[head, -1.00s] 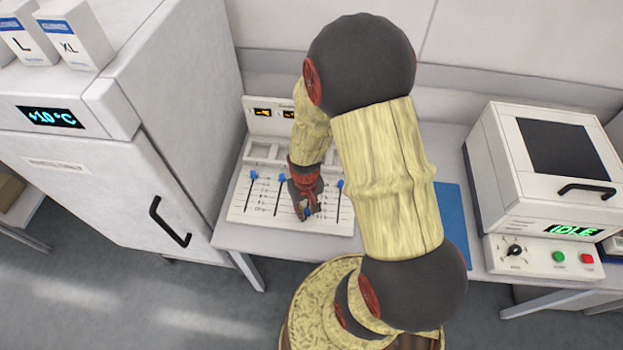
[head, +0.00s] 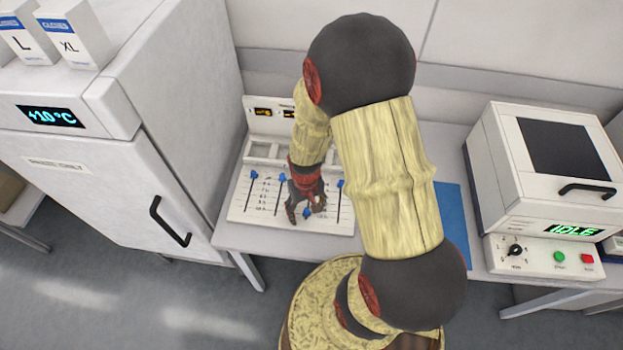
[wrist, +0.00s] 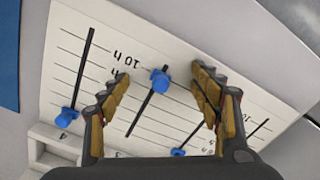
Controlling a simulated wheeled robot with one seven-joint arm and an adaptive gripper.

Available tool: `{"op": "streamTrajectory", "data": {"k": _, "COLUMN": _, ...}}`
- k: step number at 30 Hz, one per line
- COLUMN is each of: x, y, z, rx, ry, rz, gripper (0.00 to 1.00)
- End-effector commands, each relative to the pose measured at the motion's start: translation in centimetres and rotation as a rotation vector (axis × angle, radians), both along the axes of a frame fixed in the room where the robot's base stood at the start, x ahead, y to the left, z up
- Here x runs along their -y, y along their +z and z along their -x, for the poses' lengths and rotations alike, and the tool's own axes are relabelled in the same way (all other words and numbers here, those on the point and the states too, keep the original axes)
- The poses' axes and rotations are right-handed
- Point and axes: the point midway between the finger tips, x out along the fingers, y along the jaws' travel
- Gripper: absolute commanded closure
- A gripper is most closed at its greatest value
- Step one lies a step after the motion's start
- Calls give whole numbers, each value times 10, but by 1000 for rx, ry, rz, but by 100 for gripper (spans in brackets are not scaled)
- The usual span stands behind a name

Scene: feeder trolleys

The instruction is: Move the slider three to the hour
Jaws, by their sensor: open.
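The white slider panel (head: 240,213) lies on the bench with several blue knobs on dark slots. Slider three's knob (head: 307,213) stands near the front end of its slot; the other knobs are near the back ends. My gripper (head: 305,209) is over slider three with its fingers spread. In the wrist view, slider three's knob (wrist: 160,80) lies between the open fingers (wrist: 160,88), with gaps on both sides. A printed "10 h" mark shows close to it. Slider four's knob (wrist: 68,115) and slider two's knob (wrist: 178,152) also show. My fingers hide some printed marks.
A white cabinet (head: 75,190) stands close on the left of the panel. A blue mat (head: 452,225) lies to the right, then a white machine (head: 550,150) showing IDLE. Small displays (head: 263,112) stand at the panel's back, partly behind my arm.

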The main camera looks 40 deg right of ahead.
Motion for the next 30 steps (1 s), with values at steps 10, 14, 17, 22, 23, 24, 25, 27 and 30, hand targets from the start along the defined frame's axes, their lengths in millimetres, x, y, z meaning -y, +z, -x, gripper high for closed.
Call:
{"op": "streamTrajectory", "data": {"k": 10, "x": 0, "y": 4, "z": -1, "rx": 2, "ry": 0, "rz": 1, "gripper": 36}}
{"op": "streamTrajectory", "data": {"k": 14, "x": 0, "y": 14, "z": -1, "rx": 3, "ry": 0, "rz": 1, "gripper": 36}}
{"op": "streamTrajectory", "data": {"k": 17, "x": 1, "y": 24, "z": -1, "rx": 3, "ry": 0, "rz": 1, "gripper": 36}}
{"op": "streamTrajectory", "data": {"k": 22, "x": 1, "y": 40, "z": -1, "rx": 3, "ry": 0, "rz": 1, "gripper": 36}}
{"op": "streamTrajectory", "data": {"k": 23, "x": 1, "y": 42, "z": -1, "rx": 3, "ry": 0, "rz": 1, "gripper": 36}}
{"op": "streamTrajectory", "data": {"k": 24, "x": 1, "y": 46, "z": -1, "rx": 3, "ry": 0, "rz": 1, "gripper": 36}}
{"op": "streamTrajectory", "data": {"k": 25, "x": 1, "y": 48, "z": -1, "rx": 3, "ry": 0, "rz": 1, "gripper": 36}}
{"op": "streamTrajectory", "data": {"k": 27, "x": 1, "y": 55, "z": -1, "rx": 3, "ry": 0, "rz": 1, "gripper": 36}}
{"op": "streamTrajectory", "data": {"k": 30, "x": 1, "y": 61, "z": -1, "rx": 3, "ry": 0, "rz": 1, "gripper": 36}}
